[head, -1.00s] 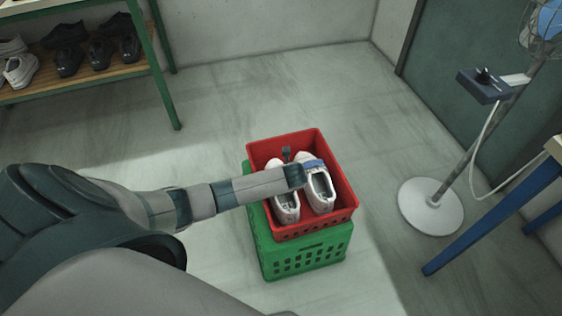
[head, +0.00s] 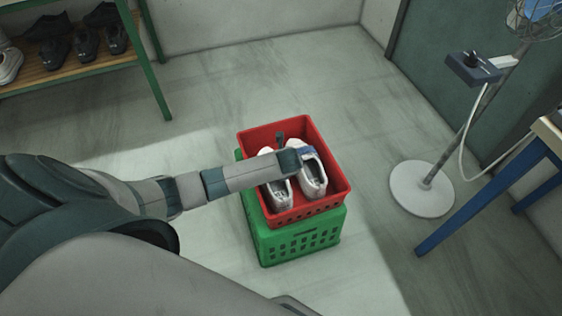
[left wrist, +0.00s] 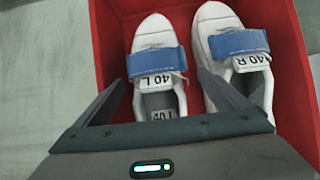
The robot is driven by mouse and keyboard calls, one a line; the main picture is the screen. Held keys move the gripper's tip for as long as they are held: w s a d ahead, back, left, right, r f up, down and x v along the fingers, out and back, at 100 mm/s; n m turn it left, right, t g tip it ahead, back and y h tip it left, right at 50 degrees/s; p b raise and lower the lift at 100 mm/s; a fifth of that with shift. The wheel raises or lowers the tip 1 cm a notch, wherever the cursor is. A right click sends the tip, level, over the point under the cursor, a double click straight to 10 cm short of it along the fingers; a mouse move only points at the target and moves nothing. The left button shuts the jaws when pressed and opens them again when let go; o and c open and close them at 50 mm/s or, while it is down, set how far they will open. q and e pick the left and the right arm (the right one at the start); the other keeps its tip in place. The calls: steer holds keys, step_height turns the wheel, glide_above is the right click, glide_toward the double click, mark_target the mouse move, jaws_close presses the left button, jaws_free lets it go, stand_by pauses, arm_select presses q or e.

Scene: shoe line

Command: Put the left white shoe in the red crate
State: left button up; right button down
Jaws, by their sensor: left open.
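The left white shoe (head: 281,191), marked "40 L" with a blue strap, lies in the red crate (head: 325,203). In the left wrist view the left shoe (left wrist: 154,34) is at the left, beside the red crate wall (left wrist: 106,35). The right white shoe (head: 314,178), marked "40 R", lies to its right in the same crate and also shows in the left wrist view (left wrist: 218,18). My left gripper (left wrist: 164,80) is open, its fingers on either side of the left shoe's opening. In the head view my left gripper (head: 284,143) is over the crate, partly hiding the shoes. My right gripper is not in view.
The red crate is stacked on a green crate (head: 300,245). A shelf (head: 90,62) with several dark shoes stands at upper left. A fan stand (head: 422,190) and a blue table leg (head: 480,205) are at the right. Floor around the crates is clear.

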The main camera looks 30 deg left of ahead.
arm_select(q)
steer(key=p+v, duration=0.3)
steer(key=v, duration=1.1)
steer(key=shift+r, duration=0.25)
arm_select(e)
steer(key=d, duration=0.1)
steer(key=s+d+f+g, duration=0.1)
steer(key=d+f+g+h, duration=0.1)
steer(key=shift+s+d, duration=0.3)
arm_select(q)
steer(key=shift+d, duration=0.1)
